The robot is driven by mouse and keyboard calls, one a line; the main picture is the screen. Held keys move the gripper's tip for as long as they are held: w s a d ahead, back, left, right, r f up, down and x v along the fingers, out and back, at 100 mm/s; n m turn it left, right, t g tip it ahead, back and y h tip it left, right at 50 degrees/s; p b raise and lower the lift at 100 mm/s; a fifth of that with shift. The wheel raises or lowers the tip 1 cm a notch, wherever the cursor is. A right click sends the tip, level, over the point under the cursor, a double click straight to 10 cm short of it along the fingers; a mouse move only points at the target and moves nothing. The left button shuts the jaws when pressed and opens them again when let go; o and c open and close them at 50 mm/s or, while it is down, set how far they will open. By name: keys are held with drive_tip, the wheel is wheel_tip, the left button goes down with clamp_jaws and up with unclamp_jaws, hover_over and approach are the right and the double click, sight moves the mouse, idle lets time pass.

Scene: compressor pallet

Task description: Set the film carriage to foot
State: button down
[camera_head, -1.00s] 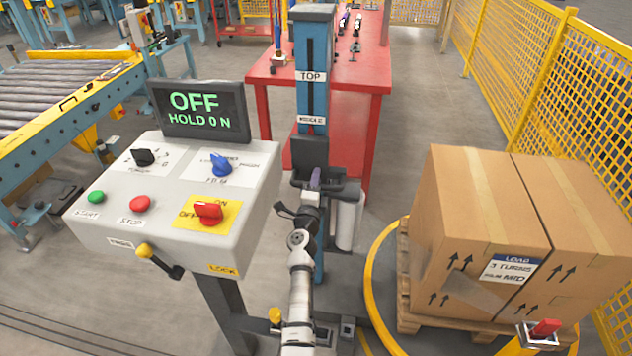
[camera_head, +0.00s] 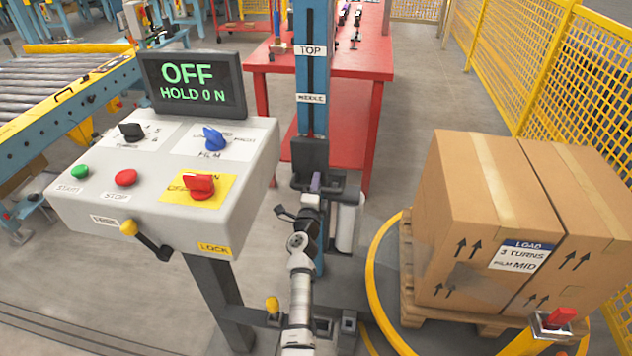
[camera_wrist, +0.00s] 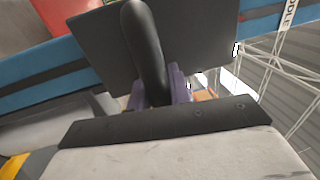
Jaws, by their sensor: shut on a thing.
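The film carriage (camera_head: 310,155) is a dark block on the blue mast (camera_head: 312,75), below the MIDDLE label (camera_head: 311,98). The TOP label (camera_head: 310,50) is higher on the mast. No foot label shows; my arm hides part of the lower mast. A white film roll (camera_head: 347,225) hangs at the carriage's right. My gripper (camera_head: 315,184) is at the front of the carriage. In the wrist view, its purple fingers (camera_wrist: 160,88) are shut on the carriage's black handle (camera_wrist: 146,45), in front of a dark plate (camera_wrist: 195,45).
The control box (camera_head: 165,185) stands left of the mast; its display (camera_head: 192,84) reads OFF, HOLD 0 N. Boxes (camera_head: 495,220) sit on a pallet (camera_head: 408,265) inside a yellow ring (camera_head: 372,275) at right. A red table (camera_head: 362,55) is behind the mast.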

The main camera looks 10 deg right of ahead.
wheel_tip(320, 180, down, 6)
drive_tip(key=b, duration=0.4)
drive_tip(key=shift+r, duration=0.15)
drive_tip(key=c, duration=1.6)
unclamp_jaws()
drive_tip(key=shift+o, duration=0.2)
drive_tip(key=p+v, duration=0.2)
drive_tip(key=v, duration=1.1)
drive_tip(key=shift+s, duration=0.4)
drive_tip(key=shift+a, duration=0.15)
